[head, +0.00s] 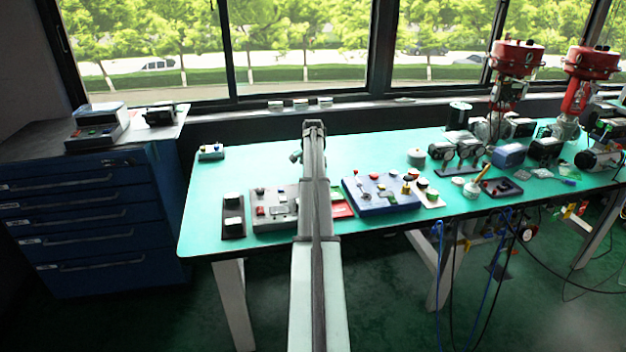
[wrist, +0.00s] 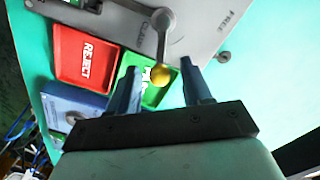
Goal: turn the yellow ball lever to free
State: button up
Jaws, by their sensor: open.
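In the wrist view the yellow ball (wrist: 161,76) is on the end of a grey lever (wrist: 170,42) on a light grey plate (wrist: 199,25). The lever points toward my gripper, beside the word CLAMP; the word FREE is printed further right. My gripper (wrist: 160,68) is open, and the ball shows between its two fingertips. Whether the fingers are level with the ball or above it I cannot tell, and no contact is clear. In the head view my arm covers the middle of the bench, and I cannot make out the ball or the fingers there.
A red REJECT tray (wrist: 87,55) and a green tray (wrist: 152,96) lie close to the lever. A blue box (wrist: 78,103) is at lower left. A round grey knob (wrist: 224,57) is at right. In the head view, a large blue panel (head: 383,205) stands right of my arm.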

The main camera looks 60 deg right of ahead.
jog(key=shift+c, duration=0.4)
grip_shut()
jog(key=shift+w, duration=0.1)
jog(key=n, duration=0.1)
jog(key=w+n, duration=0.1)
jog(key=shift+d+n, duration=0.2)
jog(key=shift+n, duration=0.2)
jog(key=n, duration=0.1)
jog(key=w+n, duration=0.1)
jog(key=n, duration=0.1)
jog(key=shift+w+n, duration=0.25)
jog(key=shift+n, duration=0.05)
jog(key=n, duration=0.1)
jog(key=w+n, duration=0.1)
jog(key=n, duration=0.1)
jog(key=shift+w+a+n, duration=0.2)
jog(key=shift+w+n, duration=0.05)
jog(key=shift+n, duration=0.05)
jog(key=shift+w+a+n, duration=0.25)
jog(key=shift+w+n, duration=0.1)
jog(key=shift+n, duration=0.65)
jog(key=shift+w+a+n, duration=0.25)
jog(key=shift+w+n, duration=0.05)
jog(key=shift+n, duration=0.7)
